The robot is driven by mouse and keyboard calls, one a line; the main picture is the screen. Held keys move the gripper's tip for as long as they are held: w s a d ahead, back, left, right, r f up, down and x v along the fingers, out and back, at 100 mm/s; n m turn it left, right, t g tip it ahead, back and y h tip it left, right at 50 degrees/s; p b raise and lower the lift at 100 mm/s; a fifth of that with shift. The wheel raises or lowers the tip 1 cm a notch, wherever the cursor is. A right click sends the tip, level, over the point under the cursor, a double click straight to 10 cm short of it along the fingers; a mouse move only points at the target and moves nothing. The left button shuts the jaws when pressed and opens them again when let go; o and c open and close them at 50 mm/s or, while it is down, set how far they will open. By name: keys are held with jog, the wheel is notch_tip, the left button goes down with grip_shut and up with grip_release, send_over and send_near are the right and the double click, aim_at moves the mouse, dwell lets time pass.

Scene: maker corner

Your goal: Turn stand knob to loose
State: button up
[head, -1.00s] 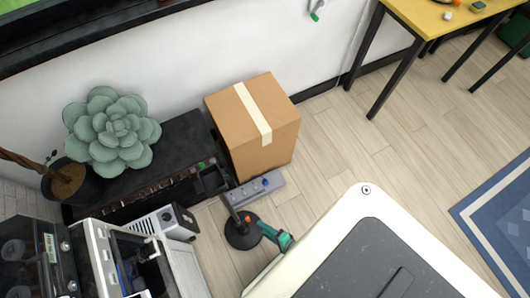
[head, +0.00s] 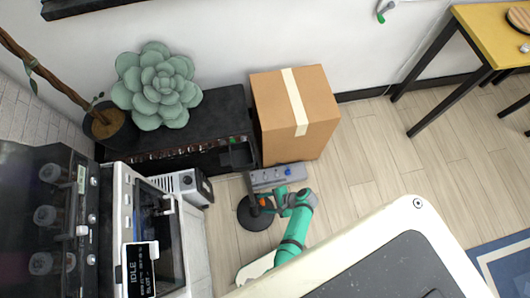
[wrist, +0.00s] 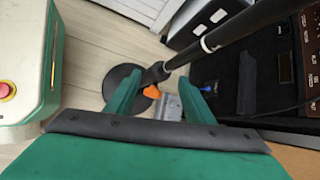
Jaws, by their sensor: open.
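The stand has a round black base (head: 252,217) on the floor and a dark pole; in the wrist view the base (wrist: 117,86) is at the left and the pole (wrist: 235,30) slants up to the right. Its orange knob (wrist: 151,92) shows between my fingers and also in the head view (head: 265,202). My gripper (wrist: 160,78) is open, with green fingers on either side of the knob in the picture. Whether they touch it I cannot tell. In the head view my gripper (head: 280,198) is just right of the pole.
A grey strip with knobs (head: 277,177) lies behind the stand, before a cardboard box (head: 296,125). A black low shelf (head: 205,128) with a succulent and white machines (head: 150,225) stand to the left. Wooden floor (head: 380,160) is clear to the right.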

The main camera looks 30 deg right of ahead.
aim_at(263, 202)
jog(key=w+d+r+m+g+h, duration=0.2)
jog(key=d+r+g, duration=0.1)
jog(key=d+g, duration=0.15)
jog(key=d+x, duration=0.1)
jog(key=x, duration=0.9)
jog(key=shift+w+a+f+t, duration=0.2)
jog(key=shift+f+t, duration=0.15)
jog(key=shift+f, duration=0.2)
jog(key=c, duration=1)
